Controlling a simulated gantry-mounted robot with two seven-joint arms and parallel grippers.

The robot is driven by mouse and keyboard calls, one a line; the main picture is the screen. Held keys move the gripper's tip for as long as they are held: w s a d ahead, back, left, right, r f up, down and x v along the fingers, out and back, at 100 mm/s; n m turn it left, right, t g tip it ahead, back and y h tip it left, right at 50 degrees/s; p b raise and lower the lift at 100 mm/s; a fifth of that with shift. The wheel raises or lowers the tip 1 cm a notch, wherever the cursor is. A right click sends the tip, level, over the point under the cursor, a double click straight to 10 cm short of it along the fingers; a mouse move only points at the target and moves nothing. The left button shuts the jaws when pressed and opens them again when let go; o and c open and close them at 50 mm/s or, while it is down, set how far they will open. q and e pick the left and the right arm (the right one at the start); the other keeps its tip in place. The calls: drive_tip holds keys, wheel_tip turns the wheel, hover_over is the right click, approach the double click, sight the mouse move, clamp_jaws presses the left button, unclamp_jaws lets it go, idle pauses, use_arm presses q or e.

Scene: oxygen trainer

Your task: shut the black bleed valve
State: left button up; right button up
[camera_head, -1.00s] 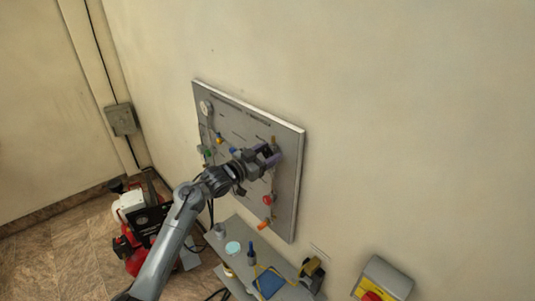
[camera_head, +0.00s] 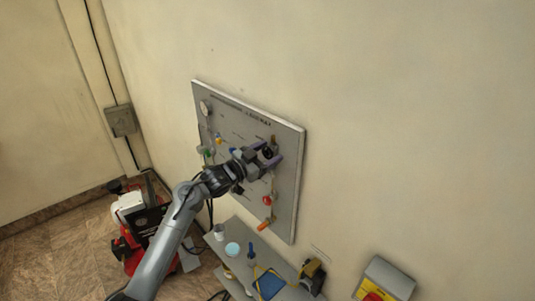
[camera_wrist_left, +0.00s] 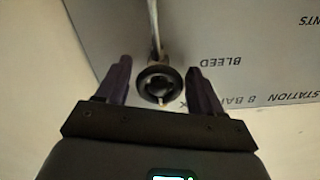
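The black bleed valve (camera_wrist_left: 160,84) is a round black handwheel on a metal pipe. In the left wrist view it sits between the two fingers of my left gripper (camera_wrist_left: 160,92), with a gap on each side. The word BLEED is printed upside down beside it. In the head view my left gripper (camera_head: 273,153) is open at the right part of the grey panel (camera_head: 285,205), around the dark valve (camera_head: 268,152). I cannot tell whether a finger touches the wheel. My right gripper is not in view.
A red knob (camera_head: 267,200) and an orange handle (camera_head: 264,224) are below the gripper on the panel. A grey shelf (camera_head: 240,238) below holds a cup (camera_head: 219,231) and a blue item (camera_head: 269,285). A red and white machine (camera_head: 134,225) stands left on the floor.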

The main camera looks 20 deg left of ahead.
use_arm(q)
drive_tip(key=shift+o, duration=0.3)
drive_tip(key=shift+s, duration=0.1)
drive_tip(key=b+v, duration=0.3)
drive_tip(key=v, duration=0.7)
drive_tip(key=shift+s+a, duration=0.15)
drive_tip(key=shift+s, duration=0.1)
